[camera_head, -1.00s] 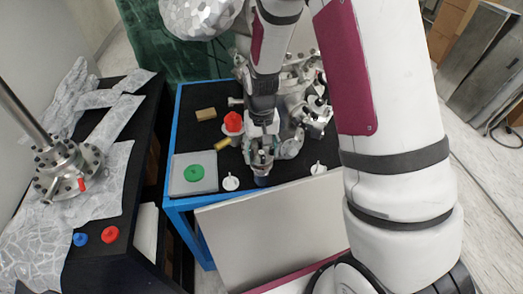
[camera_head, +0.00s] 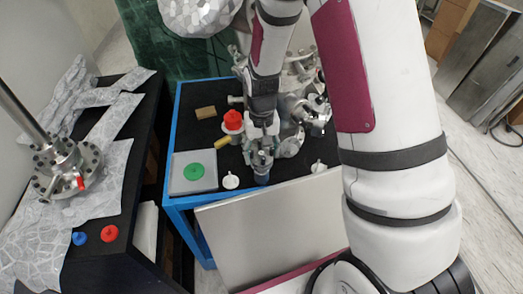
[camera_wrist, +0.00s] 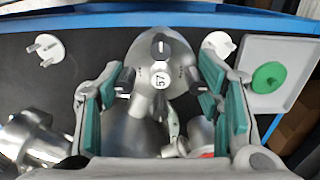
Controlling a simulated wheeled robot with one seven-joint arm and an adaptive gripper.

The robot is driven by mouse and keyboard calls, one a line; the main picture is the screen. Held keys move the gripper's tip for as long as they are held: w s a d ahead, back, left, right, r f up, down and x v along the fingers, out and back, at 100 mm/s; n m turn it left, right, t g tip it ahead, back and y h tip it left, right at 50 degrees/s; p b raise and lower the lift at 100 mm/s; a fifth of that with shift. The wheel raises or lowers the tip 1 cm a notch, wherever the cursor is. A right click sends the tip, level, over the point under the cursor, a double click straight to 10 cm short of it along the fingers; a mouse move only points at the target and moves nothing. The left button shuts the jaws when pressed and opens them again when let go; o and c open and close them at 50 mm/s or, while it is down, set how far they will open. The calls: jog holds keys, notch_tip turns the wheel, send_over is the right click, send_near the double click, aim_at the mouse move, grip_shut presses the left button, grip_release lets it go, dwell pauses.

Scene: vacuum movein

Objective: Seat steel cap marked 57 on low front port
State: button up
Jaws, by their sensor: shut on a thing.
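In the head view my gripper (camera_head: 262,160) points down at the front of the steel vacuum assembly (camera_head: 290,145), near the table's front edge. The low front port is hidden behind the cap and gripper, so I cannot tell whether the cap touches it.
A grey tray (camera_head: 180,184) with a green cap (camera_head: 194,171) is left of my gripper. White caps (camera_head: 231,182) (camera_head: 318,167) lie either side. A red cap (camera_head: 233,120) stands behind. A pale panel (camera_head: 275,225) is in front. The left bench holds a flanged column (camera_head: 68,165).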

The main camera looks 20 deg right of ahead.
dwell(0.3)
jog(key=o, duration=1.3)
